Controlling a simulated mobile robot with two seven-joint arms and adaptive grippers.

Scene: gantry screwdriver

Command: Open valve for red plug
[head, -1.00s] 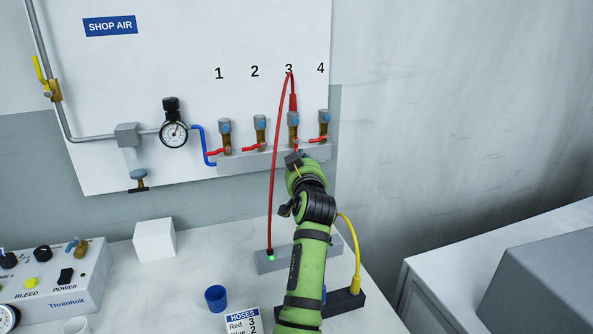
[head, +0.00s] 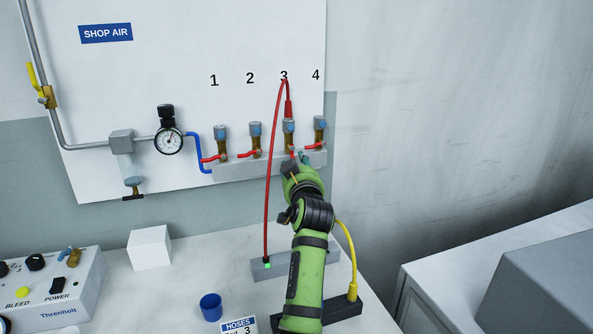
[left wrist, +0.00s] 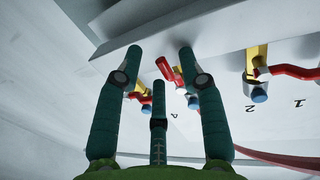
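Four-numbered brass valves with blue-grey tops and red handles stand in a row on the grey manifold (head: 230,170). The red plug (head: 288,109) sits upright on valve 3 (head: 289,131), its red hose looping down to the grey block. My left gripper (head: 297,161) is just below and in front of valve 3, hiding part of it. In the left wrist view, its teal fingers (left wrist: 158,65) are spread and empty. A red handle (left wrist: 165,69) shows between them, apparently valve 3's; contact cannot be told. My right gripper is not in view.
Valve 4 (head: 319,127) is close right of my gripper, valve 2 (head: 255,137) to its left. The red hose (head: 267,205) hangs left of my arm. A yellow cable (head: 349,250), white box (head: 149,247) and blue cup (head: 211,306) are on the bench.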

